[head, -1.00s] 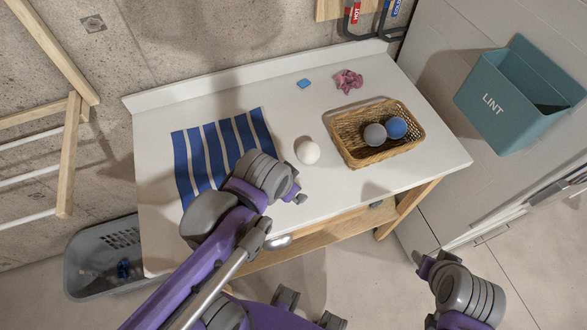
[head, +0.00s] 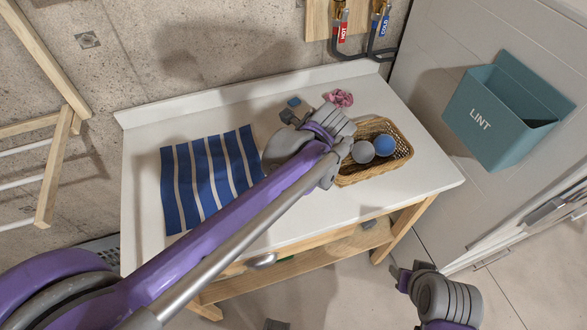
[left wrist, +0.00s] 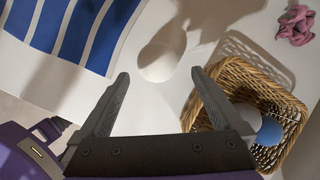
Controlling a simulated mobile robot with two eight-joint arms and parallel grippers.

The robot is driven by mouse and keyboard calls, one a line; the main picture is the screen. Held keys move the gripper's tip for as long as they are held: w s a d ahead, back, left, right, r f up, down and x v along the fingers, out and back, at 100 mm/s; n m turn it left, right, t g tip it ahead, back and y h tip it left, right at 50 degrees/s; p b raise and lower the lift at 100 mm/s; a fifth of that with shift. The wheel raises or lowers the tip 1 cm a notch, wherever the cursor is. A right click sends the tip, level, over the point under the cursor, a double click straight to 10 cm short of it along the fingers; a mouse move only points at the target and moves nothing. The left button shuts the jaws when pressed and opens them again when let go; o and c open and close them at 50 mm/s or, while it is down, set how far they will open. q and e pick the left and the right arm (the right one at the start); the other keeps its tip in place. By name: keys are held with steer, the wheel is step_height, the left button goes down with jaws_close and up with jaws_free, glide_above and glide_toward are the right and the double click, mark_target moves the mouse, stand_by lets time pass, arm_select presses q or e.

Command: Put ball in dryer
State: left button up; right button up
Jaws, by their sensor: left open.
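A white ball (left wrist: 162,58) lies on the white table (head: 140,180), just beyond the fingertips of my left gripper (left wrist: 160,76) in the left wrist view. My left gripper (head: 291,115) is open and empty above the table. In the head view my arm hides the white ball. A grey ball (head: 362,152) and a blue ball (head: 385,146) sit in a wicker basket (head: 403,154). My right gripper (head: 406,274) is low at the right, away from the table; its jaw opening is unclear. I cannot make out the dryer for sure.
A blue-striped cloth (head: 205,180) lies at the table's left. A teal LINT bin (head: 490,118) hangs at the right. A wooden rack (head: 55,165) stands left.

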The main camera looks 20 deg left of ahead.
arm_select(q)
steer(key=shift+x, duration=2.8)
steer(key=shift+s+a, duration=0.1)
steer(key=shift+s, duration=0.1)
steer(key=shift+c, duration=0.3)
steer(key=c, duration=1.3)
steer(key=shift+o, duration=0.2)
steer(key=shift+r, duration=0.1)
